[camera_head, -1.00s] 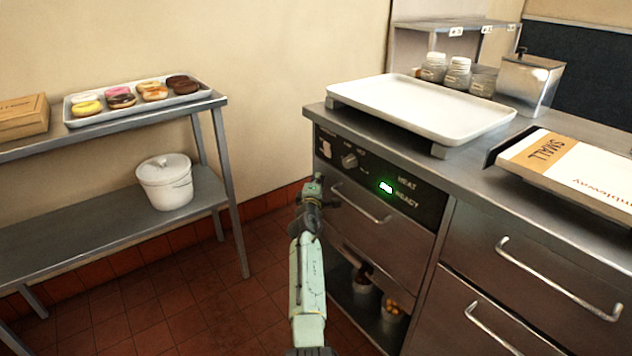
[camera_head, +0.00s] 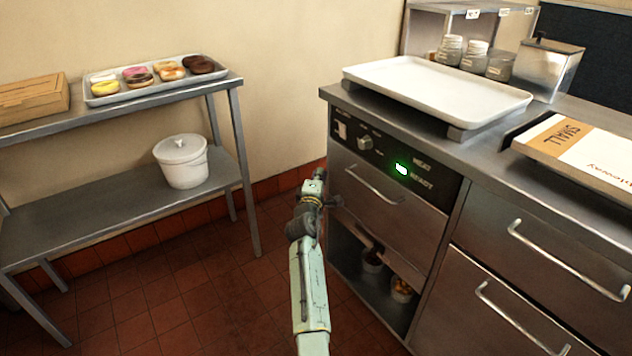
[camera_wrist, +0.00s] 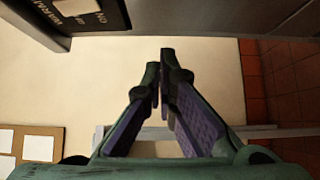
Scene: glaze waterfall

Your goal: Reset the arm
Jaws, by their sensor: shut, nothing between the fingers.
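My arm (camera_head: 310,270) reaches up from the bottom of the head view, in front of the steel counter's left end. My gripper is at its far end (camera_head: 316,182), beside the drawer with the control panel, and looks small there. In the wrist view my gripper (camera_wrist: 161,75) shows its two dark fingers close together at the tips, with nothing held between them. Whether the arm touches the drawer handle (camera_head: 373,185) cannot be told from the head view.
The steel counter (camera_head: 490,180) stands right, with a white tray (camera_head: 430,88) and a box marked SMALL (camera_head: 585,145). A green light glows on its panel. A steel shelf (camera_head: 110,210) at left holds a doughnut tray (camera_head: 135,95) and a lidded white pot (camera_head: 182,162). Tiled floor between is clear.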

